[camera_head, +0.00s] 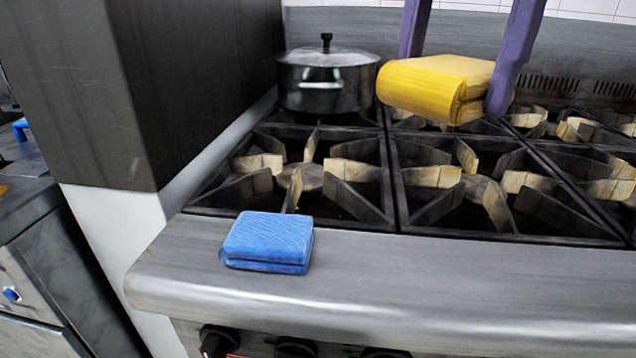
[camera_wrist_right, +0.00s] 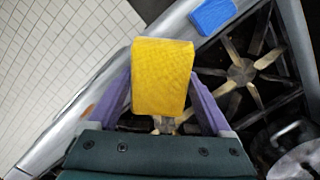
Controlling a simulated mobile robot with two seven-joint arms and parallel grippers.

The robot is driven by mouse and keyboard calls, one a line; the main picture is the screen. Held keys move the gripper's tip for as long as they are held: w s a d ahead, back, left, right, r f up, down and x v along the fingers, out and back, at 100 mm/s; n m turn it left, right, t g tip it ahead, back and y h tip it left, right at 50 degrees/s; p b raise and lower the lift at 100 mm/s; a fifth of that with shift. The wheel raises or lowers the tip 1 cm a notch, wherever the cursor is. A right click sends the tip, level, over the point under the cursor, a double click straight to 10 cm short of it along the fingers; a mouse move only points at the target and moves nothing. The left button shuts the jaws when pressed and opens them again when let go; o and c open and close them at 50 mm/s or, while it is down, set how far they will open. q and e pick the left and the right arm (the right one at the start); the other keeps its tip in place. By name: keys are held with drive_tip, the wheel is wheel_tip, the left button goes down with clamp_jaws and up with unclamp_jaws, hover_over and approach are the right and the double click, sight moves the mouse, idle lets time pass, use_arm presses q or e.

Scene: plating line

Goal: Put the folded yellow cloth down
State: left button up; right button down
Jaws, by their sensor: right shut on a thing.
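The folded yellow cloth (camera_head: 432,86) is held between the two purple fingers of my right gripper (camera_head: 452,72). It hangs in the air above the back burners of the stove, to the right of the pot. In the right wrist view the yellow cloth (camera_wrist_right: 162,78) sits between the fingertips of my right gripper (camera_wrist_right: 163,92), with the stove grates below it. My right gripper is shut on the cloth. My left gripper is in neither view.
A folded blue cloth (camera_head: 267,242) lies on the stove's front ledge (camera_head: 400,285). A lidded pot (camera_head: 325,80) stands on the back left burner. Raised black grates (camera_head: 345,190) cover the stove top. A dark wall block (camera_head: 200,80) stands at left. The ledge right of the blue cloth is clear.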

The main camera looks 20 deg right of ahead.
sight(406, 271)
wheel_tip(406, 271, down, 18)
drive_tip(key=shift+r+b, duration=0.1)
drive_tip(key=shift+b, duration=0.3)
unclamp_jaws()
drive_tip(key=shift+r, duration=0.2)
wheel_tip(406, 271, up, 12)
drive_tip(key=d, duration=0.1)
drive_tip(key=shift+w+d+f, duration=0.15)
drive_tip(key=shift+d+f, duration=0.05)
idle(0.3)
